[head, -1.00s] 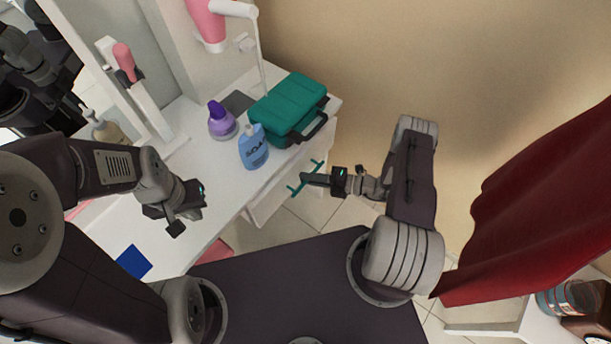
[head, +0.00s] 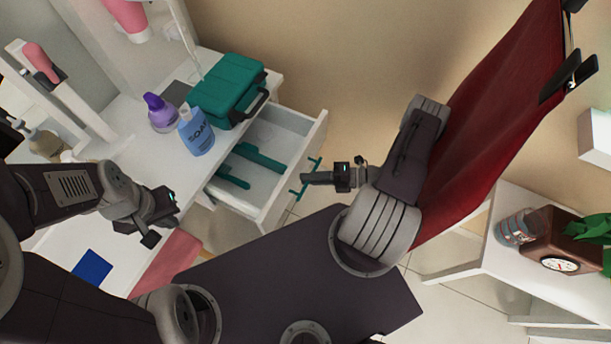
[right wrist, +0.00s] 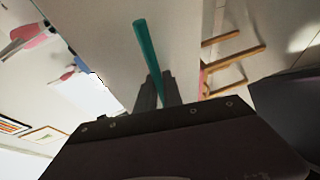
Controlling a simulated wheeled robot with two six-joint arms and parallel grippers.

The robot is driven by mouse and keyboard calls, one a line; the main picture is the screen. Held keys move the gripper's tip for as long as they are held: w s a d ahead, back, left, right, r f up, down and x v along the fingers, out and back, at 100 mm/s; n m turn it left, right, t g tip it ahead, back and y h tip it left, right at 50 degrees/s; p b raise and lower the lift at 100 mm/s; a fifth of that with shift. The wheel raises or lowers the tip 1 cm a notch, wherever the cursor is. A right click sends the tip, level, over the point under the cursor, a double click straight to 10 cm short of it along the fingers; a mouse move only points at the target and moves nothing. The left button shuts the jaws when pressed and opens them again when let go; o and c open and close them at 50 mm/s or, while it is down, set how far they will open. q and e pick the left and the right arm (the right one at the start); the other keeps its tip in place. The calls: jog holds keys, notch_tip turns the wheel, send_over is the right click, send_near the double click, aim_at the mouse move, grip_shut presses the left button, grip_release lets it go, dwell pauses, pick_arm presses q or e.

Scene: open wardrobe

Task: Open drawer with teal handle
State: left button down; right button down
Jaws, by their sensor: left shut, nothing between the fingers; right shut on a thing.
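The white drawer (head: 287,186) under the counter stands open in the head view, and its inside shows, with teal items (head: 257,158) lying in it. Its teal handle (head: 298,193) is on the drawer front. My right gripper (head: 306,179) is shut on the handle. The right wrist view shows the teal bar (right wrist: 148,48) running between the two fingers (right wrist: 157,90). My left gripper (head: 146,233) is shut and empty over the counter's left part, away from the drawer.
A teal case (head: 227,91), a blue soap bottle (head: 196,133) and a purple bottle (head: 160,113) stand on the white counter (head: 66,240).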

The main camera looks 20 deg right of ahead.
jog(key=shift+s+d, duration=0.1)
jog(key=shift+d, duration=0.05)
jog(key=c, duration=1.8)
grip_release()
jog(key=shift+o, duration=0.2)
